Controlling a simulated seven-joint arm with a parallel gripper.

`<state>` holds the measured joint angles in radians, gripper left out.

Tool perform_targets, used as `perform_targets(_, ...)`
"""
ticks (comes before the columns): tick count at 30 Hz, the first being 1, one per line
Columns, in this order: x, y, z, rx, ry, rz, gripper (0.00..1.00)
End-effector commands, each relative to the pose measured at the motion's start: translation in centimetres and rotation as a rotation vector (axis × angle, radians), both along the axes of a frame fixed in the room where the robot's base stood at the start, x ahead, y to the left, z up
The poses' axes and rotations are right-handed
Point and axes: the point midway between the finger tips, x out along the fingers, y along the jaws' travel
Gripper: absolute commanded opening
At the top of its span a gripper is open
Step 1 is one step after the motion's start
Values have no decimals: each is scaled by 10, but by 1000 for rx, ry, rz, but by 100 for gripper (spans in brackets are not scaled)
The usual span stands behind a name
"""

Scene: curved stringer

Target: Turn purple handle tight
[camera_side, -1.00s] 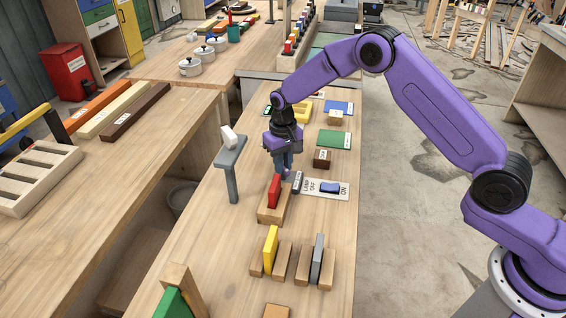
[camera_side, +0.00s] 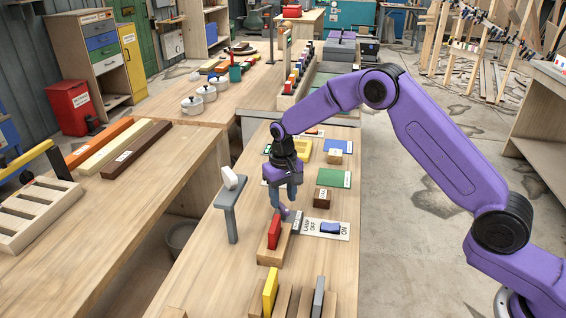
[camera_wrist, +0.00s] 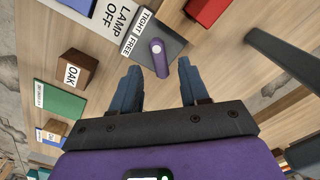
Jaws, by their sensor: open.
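The purple handle (camera_wrist: 160,58) is a short rounded lever with a round grey spot near one end. It sits on a dark grey plate (camera_wrist: 176,48) beside a white label reading TIGHT and FREE (camera_wrist: 137,33). In the side view the handle (camera_side: 285,213) shows just below my fingers, behind the red upright piece. My gripper (camera_wrist: 158,84) is open, its blue-grey fingers either side of the handle's near end in the wrist view. In the side view my gripper (camera_side: 284,204) points down over the handle. I cannot tell whether the fingers touch it.
A lamp switch panel (camera_side: 327,228) with a blue rocker lies to the right. A red piece (camera_side: 274,232) stands in a wooden block in front. A grey post stand (camera_side: 231,210) rises to the left. An OAK block (camera_wrist: 76,69) and a green plate (camera_wrist: 60,103) lie nearby.

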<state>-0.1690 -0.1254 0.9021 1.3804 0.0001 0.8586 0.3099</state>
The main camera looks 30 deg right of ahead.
Motion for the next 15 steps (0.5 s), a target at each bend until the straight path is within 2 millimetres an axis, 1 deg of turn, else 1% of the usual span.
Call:
perform_targets(1,1,0,12,2,-5,0,45)
perform_targets(3,1,0,27,2,-5,0,45)
perform_targets(15,1,0,109,2,-5,-1,45)
